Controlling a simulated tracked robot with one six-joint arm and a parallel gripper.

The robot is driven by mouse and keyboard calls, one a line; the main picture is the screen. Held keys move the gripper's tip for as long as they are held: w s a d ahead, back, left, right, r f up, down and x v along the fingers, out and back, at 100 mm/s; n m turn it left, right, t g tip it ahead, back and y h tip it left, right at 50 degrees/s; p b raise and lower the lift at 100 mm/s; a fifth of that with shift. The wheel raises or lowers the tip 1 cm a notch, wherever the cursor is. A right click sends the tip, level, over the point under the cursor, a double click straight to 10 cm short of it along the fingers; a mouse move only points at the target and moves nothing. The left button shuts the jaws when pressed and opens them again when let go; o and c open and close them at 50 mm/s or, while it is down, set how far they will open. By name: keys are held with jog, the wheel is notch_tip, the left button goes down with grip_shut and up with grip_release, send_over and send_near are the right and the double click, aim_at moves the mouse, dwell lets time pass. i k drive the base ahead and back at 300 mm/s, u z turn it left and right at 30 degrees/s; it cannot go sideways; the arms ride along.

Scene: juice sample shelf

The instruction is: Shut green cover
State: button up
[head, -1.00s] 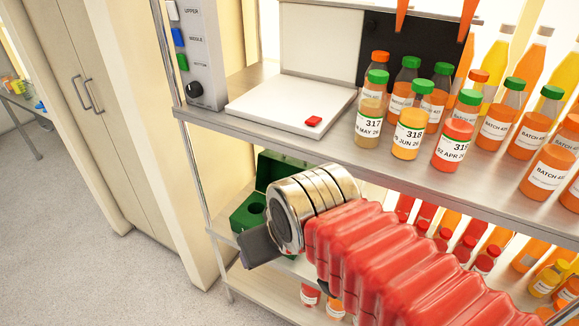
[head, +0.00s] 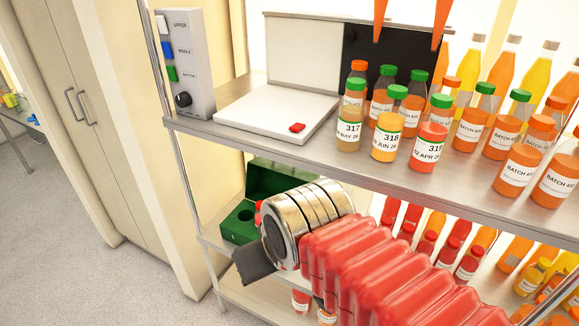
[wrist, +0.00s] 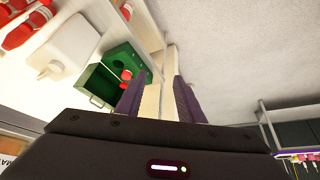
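The green box (head: 238,224) stands on the middle shelf with its green cover (head: 275,181) raised open at the back. A round hole shows in its insert. In the wrist view the box (wrist: 122,57) lies left of my fingers, with the open cover (wrist: 101,86) below it in the picture and a small metal catch on the cover. A red-capped item (wrist: 126,75) shows at the box. My gripper (wrist: 160,77) has its two dark fingers apart with nothing between them. In the head view my wrist hides the right part of the box.
The upper shelf (head: 345,158) runs close above the box and carries several labelled juice bottles, a white plate with a red button (head: 297,127) and a switch panel (head: 186,65). Red bottles (head: 470,262) stand to the right on the middle shelf. Open floor (head: 70,240) lies left.

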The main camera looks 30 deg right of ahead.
aim_at(265, 179)
jog(key=u, duration=0.05)
jog(key=k, duration=1.7)
jog(key=u, duration=0.5)
jog(key=i, duration=0.75)
jog(key=u, duration=0.4)
jog(key=i, duration=1.45)
jog(key=z, duration=0.65)
